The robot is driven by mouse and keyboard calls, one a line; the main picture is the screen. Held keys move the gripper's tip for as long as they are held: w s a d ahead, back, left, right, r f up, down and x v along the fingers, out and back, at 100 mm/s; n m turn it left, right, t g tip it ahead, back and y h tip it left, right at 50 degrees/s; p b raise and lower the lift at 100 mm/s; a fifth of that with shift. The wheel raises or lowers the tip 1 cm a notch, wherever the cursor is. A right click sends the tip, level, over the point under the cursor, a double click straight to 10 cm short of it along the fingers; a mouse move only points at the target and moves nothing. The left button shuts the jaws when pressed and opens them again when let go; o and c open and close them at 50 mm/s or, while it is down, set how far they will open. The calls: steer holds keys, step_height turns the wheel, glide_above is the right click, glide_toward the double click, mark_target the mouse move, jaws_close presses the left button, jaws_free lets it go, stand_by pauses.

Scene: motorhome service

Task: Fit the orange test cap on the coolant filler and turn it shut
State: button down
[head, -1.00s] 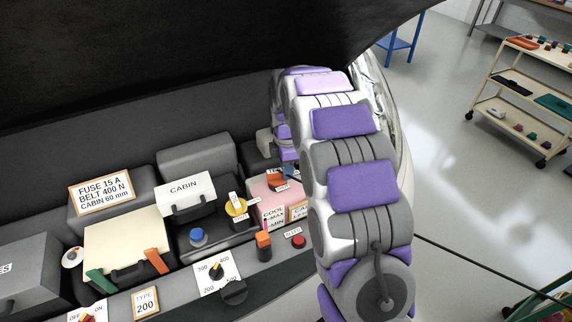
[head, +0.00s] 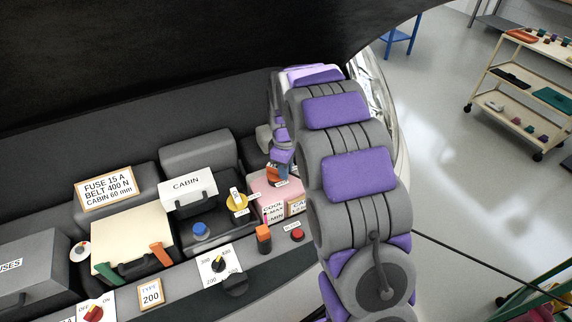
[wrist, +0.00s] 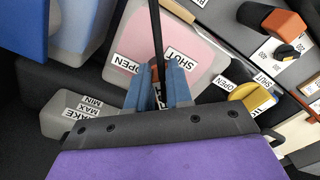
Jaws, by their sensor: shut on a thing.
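The pink coolant tank (head: 263,189) stands at the right of the engine bay; its top carries OPEN and SHUT labels in the wrist view (wrist: 195,45). My gripper (head: 280,157) is above the tank top. Its blue fingers (wrist: 158,88) are shut on the orange test cap (head: 275,174), mostly hidden between them in the wrist view. The cap is at the filler's place, but the filler is hidden under it. I cannot tell whether the cap is seated or how far it is turned.
A yellow cap (head: 237,201) with a white handle is left of the tank. A grey brake reservoir (wrist: 65,115) is close beside the fingers. An orange switch (head: 264,238) and red button (head: 297,235) are on the front panel. The dark hood (head: 180,60) hangs overhead.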

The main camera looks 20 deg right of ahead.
steer(key=m, duration=0.2)
steer(key=s+m+p, duration=0.1)
steer(key=m, duration=0.1)
steer(key=shift+a+f, duration=0.25)
steer(key=shift+a, duration=0.1)
steer(key=shift+s+m+p, duration=0.1)
steer(key=shift+m+p, duration=0.2)
steer(key=shift+m, duration=0.1)
steer(key=c, duration=0.9)
jaws_free()
steer(key=shift+a, duration=0.1)
steer(key=shift+c, duration=0.2)
steer(key=shift+w+r, duration=0.1)
steer(key=shift+w, duration=0.15)
steer(key=shift+r, duration=0.1)
